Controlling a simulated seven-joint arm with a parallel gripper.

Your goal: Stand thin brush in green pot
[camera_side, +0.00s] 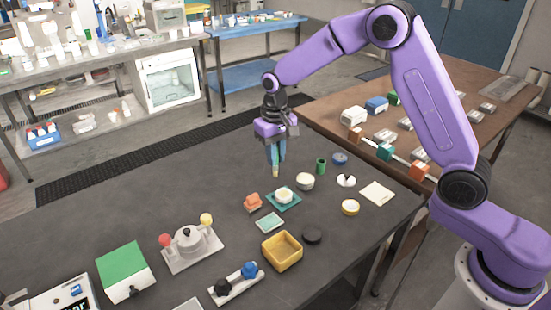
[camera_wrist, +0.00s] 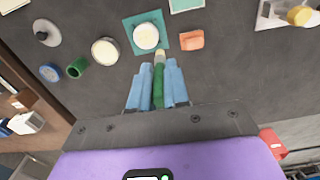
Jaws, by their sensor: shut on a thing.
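My gripper (camera_side: 275,155) has blue fingers and is shut on the thin brush (camera_side: 276,172), whose pale tip points down above the dark table. In the wrist view the brush (camera_wrist: 158,82) shows a green handle between the two fingers (camera_wrist: 157,88), with a pale tip beyond them. The green pot (camera_side: 321,165) is a small upright cylinder on the table, to the right of my gripper in the side view. In the wrist view the green pot (camera_wrist: 77,68) is at the left, apart from the brush.
A white round dish on a teal mat (camera_side: 296,203), a cream pot (camera_side: 305,181), a blue lid (camera_side: 340,159) and an orange block (camera_side: 253,203) stand near the green pot. The table's left back is clear.

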